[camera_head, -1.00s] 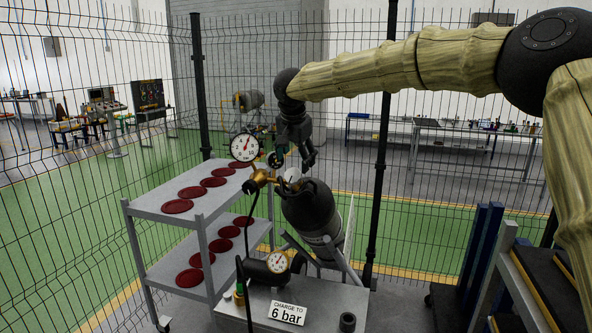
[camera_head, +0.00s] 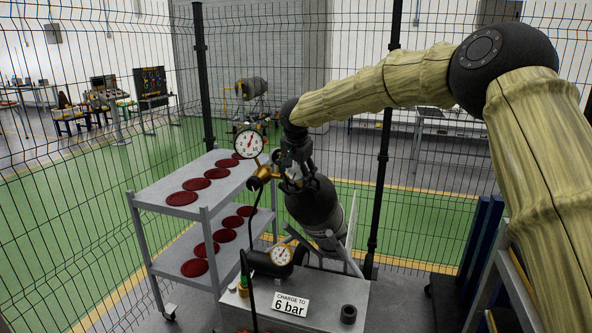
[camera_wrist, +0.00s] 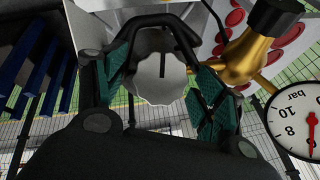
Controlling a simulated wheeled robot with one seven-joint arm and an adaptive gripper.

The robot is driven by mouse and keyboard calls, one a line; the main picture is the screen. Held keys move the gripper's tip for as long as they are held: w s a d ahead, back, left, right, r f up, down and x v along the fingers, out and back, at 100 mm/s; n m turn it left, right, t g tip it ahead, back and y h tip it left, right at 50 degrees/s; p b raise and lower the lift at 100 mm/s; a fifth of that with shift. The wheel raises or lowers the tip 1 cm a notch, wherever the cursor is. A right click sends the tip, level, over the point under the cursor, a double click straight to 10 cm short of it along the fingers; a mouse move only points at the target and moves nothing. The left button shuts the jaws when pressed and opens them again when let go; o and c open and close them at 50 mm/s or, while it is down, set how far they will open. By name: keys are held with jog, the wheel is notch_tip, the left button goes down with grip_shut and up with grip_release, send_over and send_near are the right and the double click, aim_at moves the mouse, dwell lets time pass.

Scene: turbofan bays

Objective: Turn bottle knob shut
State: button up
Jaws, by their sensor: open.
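The dark gas bottle (camera_head: 315,205) leans on its stand, with a brass valve (camera_head: 262,175) at its neck. In the wrist view its pale scalloped knob (camera_wrist: 160,80), with a dark slot line, sits between the two teal finger pads of my gripper (camera_wrist: 165,70). My gripper is open; gaps show beside the knob, and contact cannot be told. The brass valve also fills the upper right of the wrist view (camera_wrist: 245,60). In the head view my gripper (camera_head: 296,172) is at the bottle top and mostly hides the knob.
A round bar gauge (camera_head: 249,143) stands close left of my gripper; it also shows in the wrist view (camera_wrist: 298,120). A black guard bar (camera_wrist: 140,22) arches around the knob. A small gauge (camera_head: 281,254) and "charge to 6 bar" sign (camera_head: 290,304) are below. A shelf cart (camera_head: 180,215) stands left.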

jog(key=shift+w+f, duration=0.1)
jog(key=shift+f, duration=0.05)
jog(key=shift+c, duration=0.3)
jog(key=c, duration=1)
jog(key=shift+o, duration=0.2)
